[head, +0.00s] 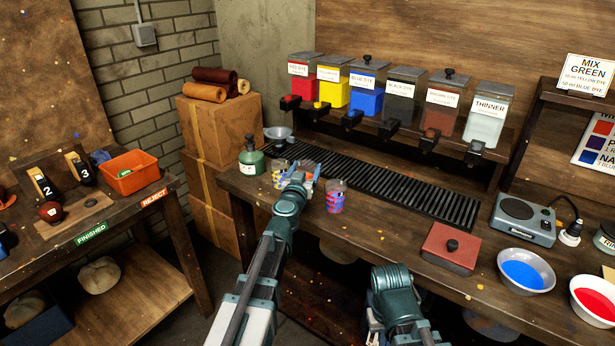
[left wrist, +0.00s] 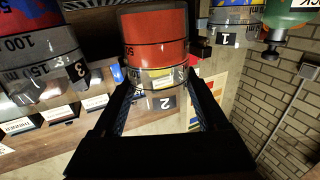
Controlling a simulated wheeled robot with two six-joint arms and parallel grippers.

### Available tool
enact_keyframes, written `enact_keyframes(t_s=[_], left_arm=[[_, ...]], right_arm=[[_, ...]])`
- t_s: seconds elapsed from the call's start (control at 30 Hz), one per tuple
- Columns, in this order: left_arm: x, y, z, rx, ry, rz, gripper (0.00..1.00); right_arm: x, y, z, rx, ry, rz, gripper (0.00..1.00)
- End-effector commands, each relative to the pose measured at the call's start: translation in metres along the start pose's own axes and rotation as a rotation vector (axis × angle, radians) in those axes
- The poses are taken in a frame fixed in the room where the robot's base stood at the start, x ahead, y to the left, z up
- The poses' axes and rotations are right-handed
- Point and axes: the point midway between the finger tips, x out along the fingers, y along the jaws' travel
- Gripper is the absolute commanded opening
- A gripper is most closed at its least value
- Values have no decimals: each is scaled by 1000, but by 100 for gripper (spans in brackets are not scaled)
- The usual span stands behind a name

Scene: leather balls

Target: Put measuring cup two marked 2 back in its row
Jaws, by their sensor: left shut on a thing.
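Measuring cup two (left wrist: 155,40), clear with orange-red on it and a dark tag marked 2, is between the fingers of my left gripper (left wrist: 160,95). In the head view my left gripper (head: 303,180) is shut on it above the front left of the workbench, hiding most of the cup. Cup three (head: 335,197) stands to the right of the gripper; its tag 3 shows in the left wrist view (left wrist: 40,65). Cup one (head: 279,172) stands to the left, its tag 1 partly in view. Whether cup two touches the bench is hidden.
A red lidded box (head: 451,248) stands right. Bare bench lies between it and cup three.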

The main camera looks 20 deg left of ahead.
Motion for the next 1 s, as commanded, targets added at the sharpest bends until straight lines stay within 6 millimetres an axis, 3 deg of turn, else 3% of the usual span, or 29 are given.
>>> enact_keyframes(t_s=[0.27,0.43,0.7,1.0], left_arm=[[4,-1,0,0,0,0,3],[17,-2,3,0,0,-1,3],[12,-3,36,0,0,-2,3],[12,-2,36,0,0,-2,3]], right_arm=[[0,0,0,0,0,0,0],[3,0,0,0,0,0,0],[36,-3,-2,0,0,0,0],[36,-3,-2,0,0,0,0]])
